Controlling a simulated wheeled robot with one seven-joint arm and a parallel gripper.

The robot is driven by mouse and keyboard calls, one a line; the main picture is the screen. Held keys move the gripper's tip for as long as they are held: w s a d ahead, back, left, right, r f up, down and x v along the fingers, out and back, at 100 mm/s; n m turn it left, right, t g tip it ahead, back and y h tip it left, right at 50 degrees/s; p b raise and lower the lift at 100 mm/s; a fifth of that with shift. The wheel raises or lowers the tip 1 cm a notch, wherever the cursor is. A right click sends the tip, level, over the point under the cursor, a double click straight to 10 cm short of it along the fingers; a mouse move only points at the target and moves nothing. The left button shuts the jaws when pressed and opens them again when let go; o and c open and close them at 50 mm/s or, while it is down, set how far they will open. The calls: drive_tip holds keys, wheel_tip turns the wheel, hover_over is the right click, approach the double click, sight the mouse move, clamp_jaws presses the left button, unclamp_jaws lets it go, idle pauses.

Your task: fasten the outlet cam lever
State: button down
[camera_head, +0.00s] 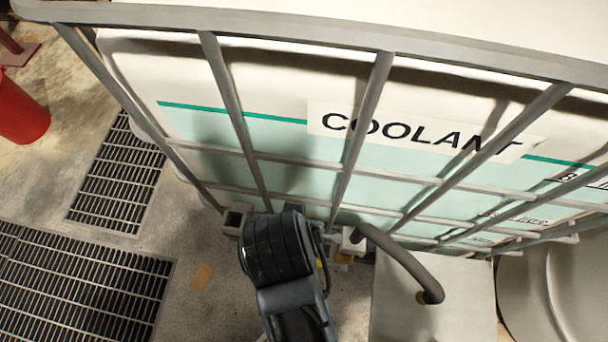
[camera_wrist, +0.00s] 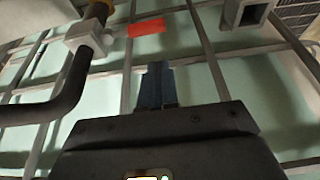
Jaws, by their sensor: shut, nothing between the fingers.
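The coolant tote's outlet is a pale valve block (camera_wrist: 84,38) with a brass-coloured coupling (camera_wrist: 98,10) and a dark curved hose (camera_wrist: 68,98). A flat red handle (camera_wrist: 147,28) sticks out beside the block; I cannot tell whether it is the cam lever. In the head view the pale outlet (camera_head: 352,240) and hose (camera_head: 405,262) show just right of my arm, with no lever made out. My gripper (camera_wrist: 156,68) is shut and empty, its fingertips apart from the red handle, just below it in the wrist view. My arm hides the fingers in the head view.
The caged white tote (camera_head: 270,130) marked COOLANT fills the back, its grey bars close to my arm. A pale box (camera_head: 440,310) stands under the hose, with a round drum (camera_head: 580,285) at right. Floor grates (camera_head: 75,290) and a red container (camera_head: 22,110) lie left.

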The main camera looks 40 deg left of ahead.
drive_tip(key=shift+a, duration=0.1)
idle(0.3)
drive_tip(key=x, duration=1)
